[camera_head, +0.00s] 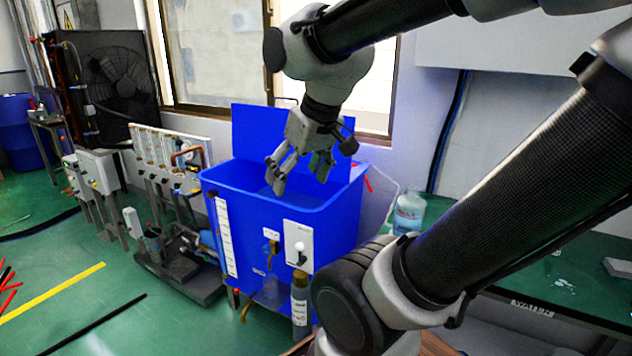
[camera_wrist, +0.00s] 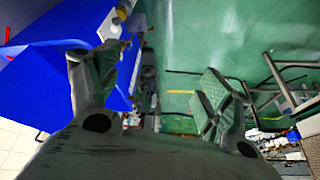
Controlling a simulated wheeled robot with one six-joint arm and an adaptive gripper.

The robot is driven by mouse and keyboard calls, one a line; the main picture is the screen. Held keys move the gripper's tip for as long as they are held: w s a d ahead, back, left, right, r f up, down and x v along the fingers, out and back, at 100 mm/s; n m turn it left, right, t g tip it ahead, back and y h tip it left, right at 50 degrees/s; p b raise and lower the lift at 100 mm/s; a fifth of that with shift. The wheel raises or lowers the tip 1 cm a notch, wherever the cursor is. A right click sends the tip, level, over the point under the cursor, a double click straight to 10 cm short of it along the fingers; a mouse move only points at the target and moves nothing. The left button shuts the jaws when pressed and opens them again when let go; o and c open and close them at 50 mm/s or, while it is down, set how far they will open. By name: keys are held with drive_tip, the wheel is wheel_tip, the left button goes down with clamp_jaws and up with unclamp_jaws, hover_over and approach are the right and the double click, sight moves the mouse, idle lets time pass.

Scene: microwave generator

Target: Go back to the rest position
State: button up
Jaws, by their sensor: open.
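My gripper (camera_head: 299,178) is open and empty in the head view. Its fingers point down in front of the upper part of a blue tank (camera_head: 240,187); I cannot tell exactly how far above or in front of the tank it is. In the wrist view the two fingers of my gripper (camera_wrist: 158,95) are spread wide with nothing between them. The blue tank (camera_wrist: 40,75) fills the left side there, close to the left finger. My arm reaches in from the right of the head view.
A bottle (camera_head: 409,212) stands on the green table (camera_head: 545,275) at right. A cylinder (camera_head: 300,303) stands before the tank. Panels and pipework (camera_head: 170,150) are at left, with a fan unit (camera_head: 112,75) behind. Green floor (camera_head: 60,290) is mostly clear at front left.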

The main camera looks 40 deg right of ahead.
drive_tip(key=shift+g, duration=0.3)
drive_tip(key=s, duration=0.2)
drive_tip(key=s+d, duration=0.1)
drive_tip(key=s, duration=0.1)
drive_tip(key=shift+s+f, duration=0.15)
idle(0.7)
